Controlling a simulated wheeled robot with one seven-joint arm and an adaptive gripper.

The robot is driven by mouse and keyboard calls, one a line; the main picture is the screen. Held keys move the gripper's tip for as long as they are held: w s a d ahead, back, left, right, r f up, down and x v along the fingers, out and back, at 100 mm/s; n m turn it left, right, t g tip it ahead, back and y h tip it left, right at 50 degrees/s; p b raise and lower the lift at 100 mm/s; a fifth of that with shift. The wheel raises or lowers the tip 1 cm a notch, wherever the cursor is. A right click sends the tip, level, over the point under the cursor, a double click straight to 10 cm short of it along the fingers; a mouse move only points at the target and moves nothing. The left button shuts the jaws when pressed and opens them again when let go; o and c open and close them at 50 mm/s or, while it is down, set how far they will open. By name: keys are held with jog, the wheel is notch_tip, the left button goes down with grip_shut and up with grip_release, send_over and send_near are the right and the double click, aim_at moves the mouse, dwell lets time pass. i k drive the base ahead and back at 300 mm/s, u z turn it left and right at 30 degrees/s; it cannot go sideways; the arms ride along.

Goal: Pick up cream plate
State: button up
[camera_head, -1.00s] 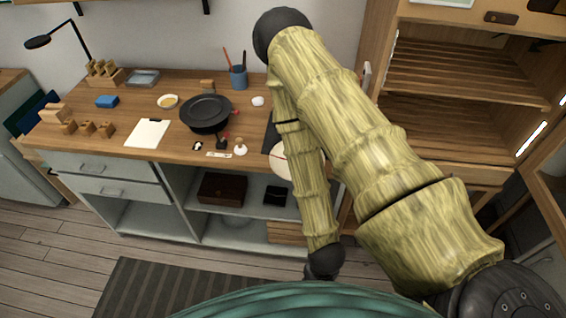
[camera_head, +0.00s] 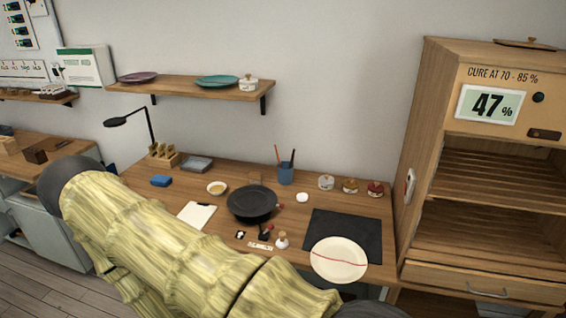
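The cream plate (camera_head: 339,260) lies on the right part of the workbench, on a dark mat (camera_head: 345,229), with its near side reaching past the mat toward the bench's front edge. A thin red line runs across its face. My bamboo-textured arm crosses the lower left of the view, left of the plate. My gripper is outside the view, so its fingers cannot be seen.
A black pan (camera_head: 252,203) and a small white-and-brown bottle (camera_head: 282,240) stand left of the plate. Several small jars (camera_head: 350,187) line the bench behind the mat. A wooden cabinet (camera_head: 490,180) with open shelves stands at the right.

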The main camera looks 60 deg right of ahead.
aim_at(337, 260)
jog(key=u, duration=0.25)
jog(key=k, duration=1.4)
jog(key=z, duration=1.1)
